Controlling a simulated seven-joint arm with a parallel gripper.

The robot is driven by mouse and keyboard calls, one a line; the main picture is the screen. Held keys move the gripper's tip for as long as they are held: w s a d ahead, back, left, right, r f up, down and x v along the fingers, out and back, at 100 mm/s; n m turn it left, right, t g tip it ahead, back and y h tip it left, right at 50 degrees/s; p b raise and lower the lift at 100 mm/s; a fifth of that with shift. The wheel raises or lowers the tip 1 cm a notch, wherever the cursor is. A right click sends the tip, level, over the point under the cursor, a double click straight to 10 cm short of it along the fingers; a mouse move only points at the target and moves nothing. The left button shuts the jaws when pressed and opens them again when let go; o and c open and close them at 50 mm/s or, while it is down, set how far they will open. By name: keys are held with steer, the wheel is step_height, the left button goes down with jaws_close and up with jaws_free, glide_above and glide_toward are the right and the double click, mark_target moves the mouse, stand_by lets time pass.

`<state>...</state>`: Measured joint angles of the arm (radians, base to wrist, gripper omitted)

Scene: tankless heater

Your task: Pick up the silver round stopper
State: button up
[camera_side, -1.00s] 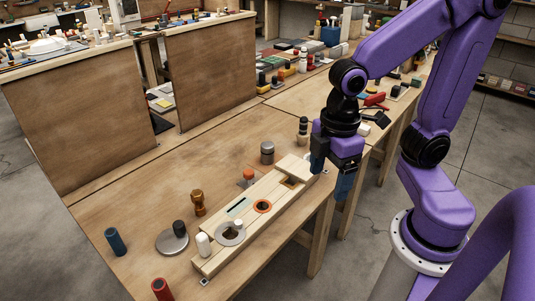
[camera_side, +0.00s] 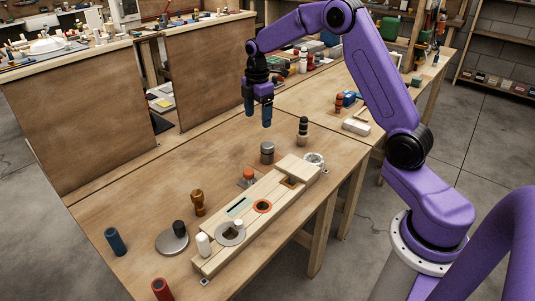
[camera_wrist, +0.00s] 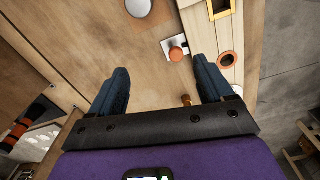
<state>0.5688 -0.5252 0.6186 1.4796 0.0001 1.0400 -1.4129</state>
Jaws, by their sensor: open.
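A short grey-silver round cylinder (camera_side: 267,153) stands upright on the bench behind the wooden fixture. It also shows in the wrist view as a pale round top (camera_wrist: 139,8), cut by the top edge. A flat silver disc with a black knob (camera_side: 172,242) lies at the bench's front left; I cannot tell for sure which of these is the stopper. My gripper (camera_side: 257,114) is open and empty, pointing down with blue fingers, above and apart from the cylinder. In the wrist view my gripper (camera_wrist: 161,70) has bare bench between its fingers.
The wooden fixture (camera_side: 219,256) has a red ring, a grey ring and a white peg. An orange knob on a square plate (camera_wrist: 176,53) sits beside it. The bench's middle left is clear.

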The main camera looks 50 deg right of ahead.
glide_above(267, 145)
step_height(267, 145, down, 2)
steer(key=shift+n, duration=0.3)
steer(key=f, duration=1.2)
steer(key=shift+w+d+f, duration=0.15)
steer(key=shift+w+d, duration=0.15)
steer(key=f, duration=0.4)
steer(key=shift+s+a, duration=0.15)
steer(key=shift+s, duration=0.1)
steer(key=shift+f, duration=0.6)
steer(key=shift+c, duration=0.3)
steer(key=c, duration=1.3)
